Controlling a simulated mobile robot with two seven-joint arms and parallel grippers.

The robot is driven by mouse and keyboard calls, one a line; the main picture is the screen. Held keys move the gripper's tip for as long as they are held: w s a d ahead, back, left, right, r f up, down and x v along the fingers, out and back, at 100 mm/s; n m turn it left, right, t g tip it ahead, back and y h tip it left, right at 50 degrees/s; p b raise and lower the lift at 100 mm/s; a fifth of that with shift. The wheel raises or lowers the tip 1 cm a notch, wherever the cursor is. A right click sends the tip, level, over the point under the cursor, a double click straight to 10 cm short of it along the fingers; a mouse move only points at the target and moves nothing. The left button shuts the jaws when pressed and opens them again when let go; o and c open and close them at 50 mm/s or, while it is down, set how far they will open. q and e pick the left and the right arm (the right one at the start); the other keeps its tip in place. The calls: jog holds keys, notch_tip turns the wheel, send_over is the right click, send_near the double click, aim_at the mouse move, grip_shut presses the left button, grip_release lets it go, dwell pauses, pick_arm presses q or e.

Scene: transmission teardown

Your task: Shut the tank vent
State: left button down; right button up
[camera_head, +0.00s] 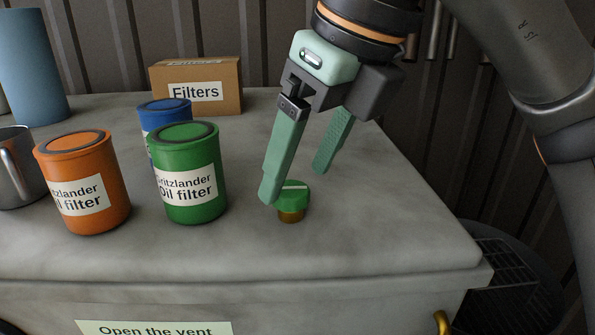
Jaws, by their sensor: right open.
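The tank vent is a small green cap with a white line on top (294,199) on a brass-coloured base, standing on the grey tank top (370,235). My right gripper (297,186) is open, its two green fingers pointing down. The near finger's tip overlaps the left edge of the cap in the picture. The far finger is above and behind the cap, to the right. I cannot tell whether either finger touches the cap. My left gripper is out of view.
Green (190,175), orange (85,185) and blue (163,115) oil filter cans stand left of the vent.

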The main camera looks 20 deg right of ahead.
pick_arm(q)
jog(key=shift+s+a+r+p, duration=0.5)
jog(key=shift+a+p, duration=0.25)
jog(key=shift+p, duration=0.45)
pick_arm(e)
jog(key=v, duration=1)
jog(key=shift+r, duration=0.3)
jog(key=shift+s, duration=0.15)
